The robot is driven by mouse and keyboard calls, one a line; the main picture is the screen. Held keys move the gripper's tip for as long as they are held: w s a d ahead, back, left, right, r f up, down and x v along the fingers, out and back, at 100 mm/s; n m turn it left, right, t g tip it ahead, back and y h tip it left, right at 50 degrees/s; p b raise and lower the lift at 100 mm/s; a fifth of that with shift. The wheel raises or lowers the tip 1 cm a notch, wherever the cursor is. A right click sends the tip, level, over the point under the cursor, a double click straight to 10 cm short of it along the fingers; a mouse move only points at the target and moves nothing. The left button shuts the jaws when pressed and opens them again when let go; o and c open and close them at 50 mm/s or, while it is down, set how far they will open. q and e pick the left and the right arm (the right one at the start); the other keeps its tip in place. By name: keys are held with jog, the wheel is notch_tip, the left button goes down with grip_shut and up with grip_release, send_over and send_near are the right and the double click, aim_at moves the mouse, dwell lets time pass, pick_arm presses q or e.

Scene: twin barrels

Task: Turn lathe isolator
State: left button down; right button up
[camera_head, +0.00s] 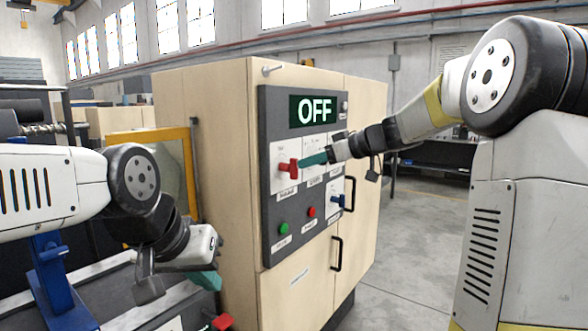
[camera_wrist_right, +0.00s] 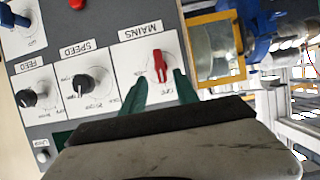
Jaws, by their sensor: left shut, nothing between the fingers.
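The lathe isolator is a red handle (camera_head: 290,168) on a white plate of the dark control panel. In the right wrist view the red handle (camera_wrist_right: 159,64) sits on the plate labelled MAINS. My right gripper (camera_head: 305,161) is at the panel, with its green fingertips close to the handle. In the right wrist view my right gripper (camera_wrist_right: 160,84) is open, one finger on each side of the handle's near end, with a visible gap; I cannot tell any contact. The panel display (camera_head: 312,110) reads OFF. My left gripper (camera_head: 203,278) is shut and empty, low at the left.
The panel is on a wooden cabinet (camera_head: 205,170) with black door handles (camera_head: 337,253). Below the isolator are a green button (camera_head: 284,228), a red button (camera_head: 312,212) and a blue switch (camera_head: 338,201). SPEED (camera_wrist_right: 80,85) and FEED (camera_wrist_right: 27,98) knobs are beside it. A yellow frame (camera_head: 150,135) stands left.

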aim_at(294, 179)
jog(key=x, duration=0.6)
jog(key=shift+a+f, duration=0.2)
jog(key=shift+a, duration=0.05)
grip_shut()
